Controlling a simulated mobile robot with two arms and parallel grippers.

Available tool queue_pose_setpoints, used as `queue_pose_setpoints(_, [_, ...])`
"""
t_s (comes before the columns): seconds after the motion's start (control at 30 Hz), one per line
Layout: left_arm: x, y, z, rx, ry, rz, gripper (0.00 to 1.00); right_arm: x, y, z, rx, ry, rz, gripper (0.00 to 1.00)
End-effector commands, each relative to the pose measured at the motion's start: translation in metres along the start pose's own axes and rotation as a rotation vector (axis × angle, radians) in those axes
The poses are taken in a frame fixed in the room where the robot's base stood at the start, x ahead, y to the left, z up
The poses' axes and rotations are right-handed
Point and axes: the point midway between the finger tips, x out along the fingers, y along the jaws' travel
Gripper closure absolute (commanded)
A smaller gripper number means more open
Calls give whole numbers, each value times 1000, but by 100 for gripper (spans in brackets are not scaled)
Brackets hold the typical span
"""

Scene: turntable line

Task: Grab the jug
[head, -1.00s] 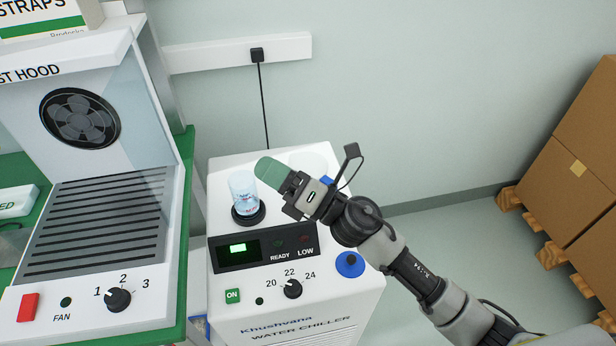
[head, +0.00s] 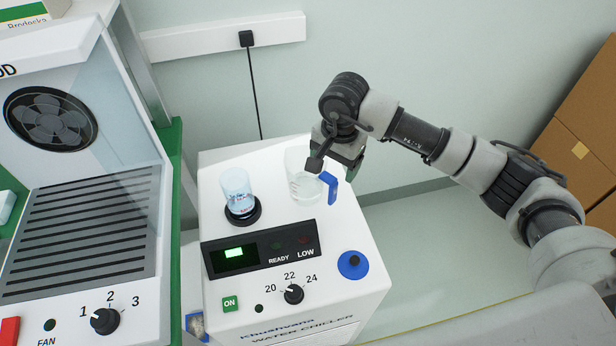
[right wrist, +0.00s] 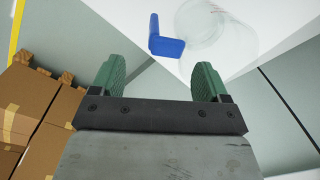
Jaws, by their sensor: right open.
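The jug (head: 303,188) is clear with a blue handle (head: 330,188). It stands on top of the white water chiller (head: 285,228), at the back right, and the gripper partly covers it in the head view. In the right wrist view the jug's clear body (right wrist: 212,28) and blue handle (right wrist: 165,42) lie beyond the fingertips, near the top edge. My right gripper (head: 347,170) is just above and right of the jug, beside the handle. Its green fingers (right wrist: 158,80) are open, with nothing between them. My left gripper is not in view.
A clear bluish cup (head: 237,188) stands on a black round pad (head: 243,213), left of the jug. A blue round knob (head: 352,264) is at the chiller's right. A hood (head: 85,215) stands at the left, the wall behind. Cardboard boxes (head: 585,150) are at the right.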

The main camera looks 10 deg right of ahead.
Motion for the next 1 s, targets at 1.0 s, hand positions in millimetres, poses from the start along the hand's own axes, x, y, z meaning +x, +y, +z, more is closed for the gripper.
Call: queue_pose_setpoints(1.0, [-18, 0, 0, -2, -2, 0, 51, 76, -6, 6, 1, -3, -4, 41])
